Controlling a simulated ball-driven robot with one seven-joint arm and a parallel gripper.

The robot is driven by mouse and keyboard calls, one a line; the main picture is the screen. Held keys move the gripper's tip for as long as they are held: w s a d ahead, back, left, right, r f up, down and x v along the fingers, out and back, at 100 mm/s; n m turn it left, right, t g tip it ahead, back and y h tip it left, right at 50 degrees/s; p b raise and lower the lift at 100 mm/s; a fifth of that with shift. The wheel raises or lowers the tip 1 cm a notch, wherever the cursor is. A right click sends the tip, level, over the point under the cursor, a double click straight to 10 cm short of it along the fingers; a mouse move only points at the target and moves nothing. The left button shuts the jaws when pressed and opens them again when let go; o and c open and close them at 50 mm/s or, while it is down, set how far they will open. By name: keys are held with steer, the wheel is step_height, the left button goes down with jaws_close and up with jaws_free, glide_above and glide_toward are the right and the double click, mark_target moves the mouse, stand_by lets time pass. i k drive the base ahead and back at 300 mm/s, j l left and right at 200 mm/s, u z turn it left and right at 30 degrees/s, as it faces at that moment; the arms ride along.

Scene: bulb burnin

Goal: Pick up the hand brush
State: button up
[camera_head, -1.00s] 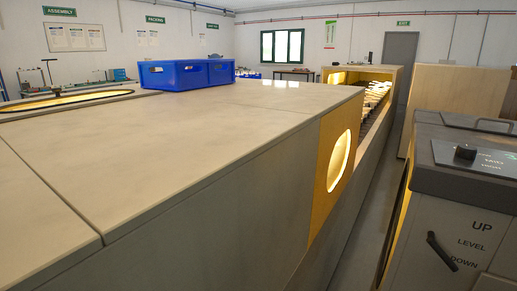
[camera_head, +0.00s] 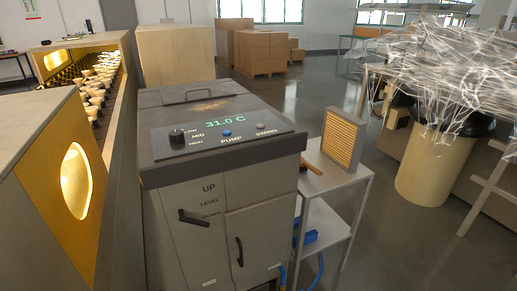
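A small brown item with a handle-like shape (camera_head: 312,168), which looks like the hand brush, lies on the top of a white side table (camera_head: 345,184). It is close to the right side of the grey cooler machine, and its left end is partly hidden behind the machine's top edge. Its bristles cannot be made out. My gripper is not in view.
The grey machine (camera_head: 222,203), its display reading 31.0 C, stands left of the table. A filter panel (camera_head: 342,138) stands upright on the tabletop. A blue item (camera_head: 309,238) sits on the lower shelf. A drum heaped with pale strands (camera_head: 430,172) stands right. Floor between is open.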

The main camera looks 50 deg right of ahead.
mark_target(305, 165)
steer(key=z, duration=1.25)
